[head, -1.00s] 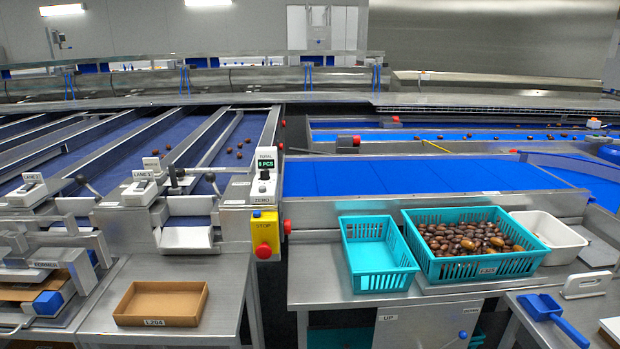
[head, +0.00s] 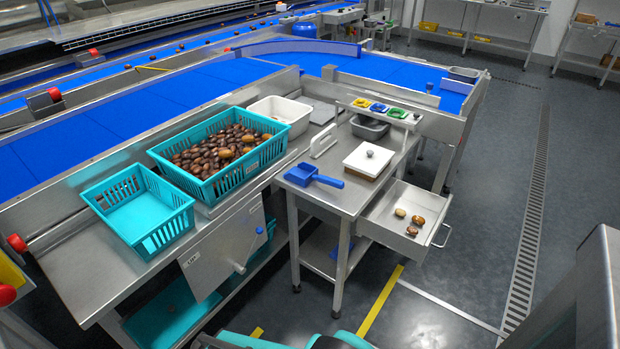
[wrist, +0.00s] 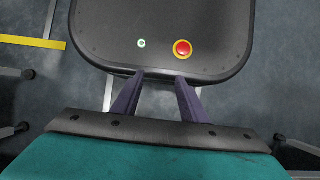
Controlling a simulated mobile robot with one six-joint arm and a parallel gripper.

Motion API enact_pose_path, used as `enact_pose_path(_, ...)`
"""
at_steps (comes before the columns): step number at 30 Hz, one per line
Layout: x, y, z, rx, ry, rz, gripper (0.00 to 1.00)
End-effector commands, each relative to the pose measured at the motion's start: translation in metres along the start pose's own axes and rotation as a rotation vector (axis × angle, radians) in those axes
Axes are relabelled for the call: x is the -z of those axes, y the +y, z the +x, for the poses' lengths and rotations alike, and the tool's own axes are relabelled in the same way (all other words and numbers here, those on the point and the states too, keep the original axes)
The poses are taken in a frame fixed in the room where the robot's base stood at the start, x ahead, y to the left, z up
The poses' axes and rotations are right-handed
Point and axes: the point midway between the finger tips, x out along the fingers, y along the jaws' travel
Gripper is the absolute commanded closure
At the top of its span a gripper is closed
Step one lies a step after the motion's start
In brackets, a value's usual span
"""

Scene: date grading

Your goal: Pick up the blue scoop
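The blue scoop (head: 301,173) lies on the left front part of a small steel table's top (head: 335,200) in the head view, its handle pointing right. It rests beside a white lidded box and is clear of my gripper. My gripper (wrist: 158,97) shows in the wrist view with its two dark purple fingers apart and nothing between them. It is over a dark rounded panel with a red button, far from the scoop. The scoop is not in the wrist view.
A white-lidded box (head: 368,160) and a white upright handle (head: 323,140) stand close to the scoop. An open drawer (head: 384,222) with several dates juts out at right. Teal baskets (head: 138,222) stand on the left bench. The floor to the right is clear.

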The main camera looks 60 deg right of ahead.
Motion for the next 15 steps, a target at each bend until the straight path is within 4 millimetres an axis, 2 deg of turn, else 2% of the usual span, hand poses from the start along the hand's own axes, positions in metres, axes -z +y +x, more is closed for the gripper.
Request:
enact_pose_path(5,0.007,0.004,-0.010,0.015,0.012,0.002,0.61)
enact_pose_path(8,0.017,0.011,-0.023,0.037,0.028,0.005,0.61)
enact_pose_path(11,0.030,0.021,-0.043,0.068,0.055,0.012,0.61)
enact_pose_path(15,0.050,0.044,-0.078,0.115,0.104,0.015,0.61)
